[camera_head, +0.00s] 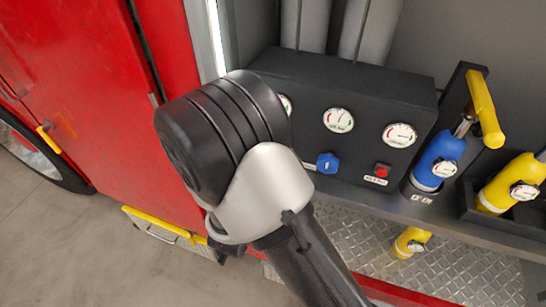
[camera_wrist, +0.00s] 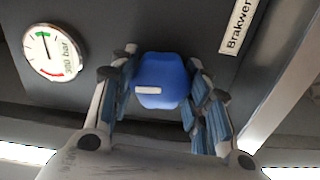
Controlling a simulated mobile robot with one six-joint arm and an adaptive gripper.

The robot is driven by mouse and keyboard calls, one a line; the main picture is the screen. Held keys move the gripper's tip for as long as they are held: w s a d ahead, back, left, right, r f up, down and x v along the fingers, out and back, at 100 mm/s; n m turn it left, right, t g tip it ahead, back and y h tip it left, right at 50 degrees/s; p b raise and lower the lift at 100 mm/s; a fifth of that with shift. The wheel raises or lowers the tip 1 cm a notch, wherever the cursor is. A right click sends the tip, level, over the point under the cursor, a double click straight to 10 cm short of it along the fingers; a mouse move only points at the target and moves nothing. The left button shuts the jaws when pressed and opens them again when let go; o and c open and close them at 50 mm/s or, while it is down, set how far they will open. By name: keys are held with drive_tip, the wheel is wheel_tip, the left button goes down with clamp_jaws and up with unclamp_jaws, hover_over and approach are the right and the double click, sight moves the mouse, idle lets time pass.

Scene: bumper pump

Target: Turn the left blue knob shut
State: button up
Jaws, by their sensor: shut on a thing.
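In the wrist view, a blue knob (camera_wrist: 172,72) with a white pointer bar sits on a dark panel. My gripper (camera_wrist: 160,84) is around it, with one finger on each side, shut on it. The pointer bar lies nearly level in this view. In the head view, my wrist and arm hide the gripper and this knob. Another blue knob (camera_head: 328,163) shows on the panel to the right of my arm, so the gripped one appears to be the left knob.
The dark panel (camera_head: 345,85) carries several round gauges and a red knob (camera_head: 382,171). A white label (camera_wrist: 240,25) and a gauge (camera_wrist: 53,52) are near the gripped knob. Blue and yellow nozzles stand at the right. A red door (camera_head: 85,110) is at the left.

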drive_tip(key=shift+f+m+b, duration=0.1)
drive_tip(key=shift+m+b, duration=0.5)
drive_tip(key=shift+b, duration=0.05)
drive_tip(key=o, duration=1.1)
drive_tip(key=v, duration=1.2)
